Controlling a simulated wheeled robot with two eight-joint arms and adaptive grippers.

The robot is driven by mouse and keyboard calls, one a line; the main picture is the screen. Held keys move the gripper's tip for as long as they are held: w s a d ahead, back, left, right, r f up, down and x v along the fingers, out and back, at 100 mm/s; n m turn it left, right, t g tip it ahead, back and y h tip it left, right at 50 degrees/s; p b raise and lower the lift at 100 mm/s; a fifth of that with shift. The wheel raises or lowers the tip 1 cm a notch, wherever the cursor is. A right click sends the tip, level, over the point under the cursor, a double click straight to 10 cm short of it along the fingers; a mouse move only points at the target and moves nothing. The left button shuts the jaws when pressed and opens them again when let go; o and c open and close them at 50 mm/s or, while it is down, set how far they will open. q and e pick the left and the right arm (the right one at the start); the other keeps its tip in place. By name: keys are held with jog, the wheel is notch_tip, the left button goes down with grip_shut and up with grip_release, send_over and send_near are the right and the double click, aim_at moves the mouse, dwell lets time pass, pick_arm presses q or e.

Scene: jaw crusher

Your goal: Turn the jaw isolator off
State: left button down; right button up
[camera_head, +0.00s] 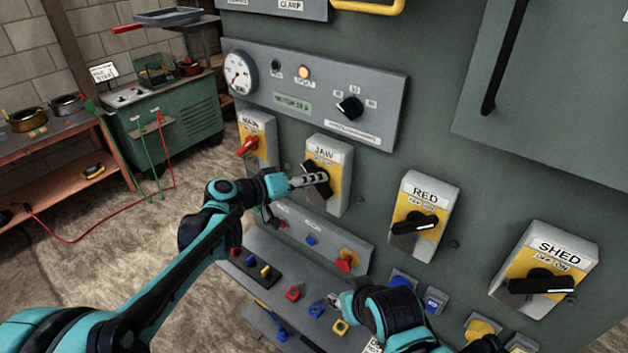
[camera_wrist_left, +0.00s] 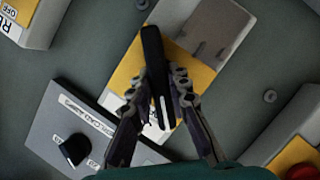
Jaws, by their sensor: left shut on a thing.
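The jaw isolator (camera_head: 336,152) is a grey box with a yellow face and a JAW label, on the green panel. Its black handle (camera_head: 308,166) is partly hidden by my left gripper (camera_head: 306,180). In the left wrist view the handle (camera_wrist_left: 153,45) stands out between the two fingers of my left gripper (camera_wrist_left: 162,85), which are shut on it, over the yellow face (camera_wrist_left: 198,68). The OFF and ON marks are too small or covered to read. My right gripper (camera_head: 338,301) is low in front of the lower button panel, apart from the isolator; its jaw opening is unclear.
The main isolator (camera_head: 258,122) with a red handle is left of the jaw one. The RED (camera_head: 433,190) and SHED (camera_head: 560,248) isolators, with black handles, are to the right. A gauge panel (camera_head: 330,88) is above; a lower panel (camera_head: 345,247) with a red knob is below.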

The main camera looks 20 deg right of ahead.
pick_arm(q)
jog(key=c, duration=1.4)
grip_release()
jog(key=shift+c, duration=0.2)
jog(key=v, duration=1.2)
jog(key=s+a+f+n+t+y+b, duration=0.1)
jog(key=s+a+f+n+y+b, duration=0.3)
jog(key=s+a+f+y+b, duration=0.4)
jog(key=s+a+f+y, duration=0.6)
jog(key=s+a+f, duration=0.8)
jog(key=a+f, duration=0.1)
jog(key=shift+a+t, duration=0.4)
jog(key=shift+a, duration=0.25)
